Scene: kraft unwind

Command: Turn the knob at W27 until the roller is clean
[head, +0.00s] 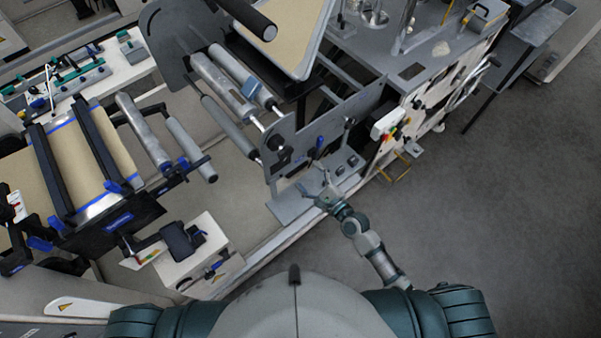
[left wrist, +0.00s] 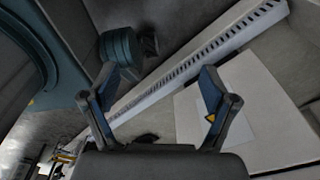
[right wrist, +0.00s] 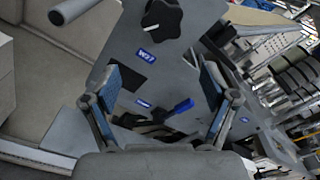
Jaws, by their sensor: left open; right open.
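A black lobed knob (right wrist: 162,18) sits on a grey side plate (right wrist: 185,75) in the right wrist view, with a blue W27 label (right wrist: 146,56) just below it. The knob also shows dark on the plate in the head view (head: 279,143). My right gripper (right wrist: 160,82) is open and empty, short of the plate and apart from the knob; it also shows in the head view (head: 316,187). Rollers (head: 222,87) reach left from the plate; I cannot tell which one belongs to W27 or how clean it is. My left gripper (left wrist: 158,86) is open and empty, away from the knob.
A blue-handled lever (right wrist: 180,107) is on the plate below the label. A control box with coloured buttons (head: 390,122) stands right of the plate. A second roller unit with kraft web (head: 62,170) is at left. Bare floor (head: 490,220) lies at right.

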